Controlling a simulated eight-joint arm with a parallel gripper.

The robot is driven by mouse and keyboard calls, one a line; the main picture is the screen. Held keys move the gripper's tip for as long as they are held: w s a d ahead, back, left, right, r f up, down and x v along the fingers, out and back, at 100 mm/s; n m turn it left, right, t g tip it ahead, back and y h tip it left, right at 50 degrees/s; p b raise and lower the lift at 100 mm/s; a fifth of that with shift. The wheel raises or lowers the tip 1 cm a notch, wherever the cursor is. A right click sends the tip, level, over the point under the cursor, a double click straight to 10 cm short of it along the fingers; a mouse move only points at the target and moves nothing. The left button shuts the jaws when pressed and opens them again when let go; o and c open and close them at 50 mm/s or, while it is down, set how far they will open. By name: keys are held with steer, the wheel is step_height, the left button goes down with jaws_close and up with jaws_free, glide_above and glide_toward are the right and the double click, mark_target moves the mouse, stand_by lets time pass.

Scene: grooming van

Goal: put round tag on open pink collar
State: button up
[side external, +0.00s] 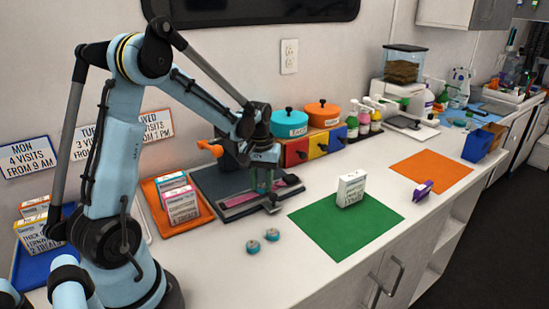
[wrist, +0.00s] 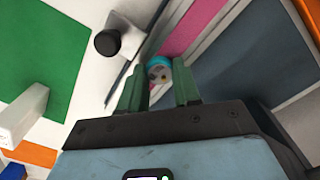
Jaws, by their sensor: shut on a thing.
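The open pink collar (side external: 240,206) lies flat as a strip on a dark grey board with a pale frame. It also shows in the wrist view (wrist: 196,26). My gripper (side external: 263,189) is over the board, near the collar's right part. In the wrist view my gripper (wrist: 157,76) is shut on a small round teal tag (wrist: 159,66), which sits between the green fingertips beside the collar. Whether the tag touches the collar I cannot tell. Two similar round teal pieces (side external: 253,246) (side external: 272,234) lie on the counter in front of the board.
A black knob (wrist: 107,42) on a metal arm is close to my fingers at the board's front edge. A green mat (side external: 320,231) with a white box (side external: 351,190) is to the right. An orange tray (side external: 166,223) with boxes stands left.

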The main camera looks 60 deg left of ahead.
mark_target(261, 186)
steer(key=o, duration=1)
step_height(261, 186, up, 12)
steer(key=s+d+m+t, duration=0.3)
steer(key=s+d+m, duration=0.1)
steer(key=d, duration=0.4)
steer(key=s+d+f+m+t, duration=0.1)
steer(key=s+d+m+t, duration=0.2)
steer(key=d, duration=0.6)
steer(key=shift+s+d+f+m+t, duration=0.3)
steer(key=shift+m+t, duration=0.3)
steer(key=shift+m, duration=0.4)
steer(key=shift+r, duration=0.1)
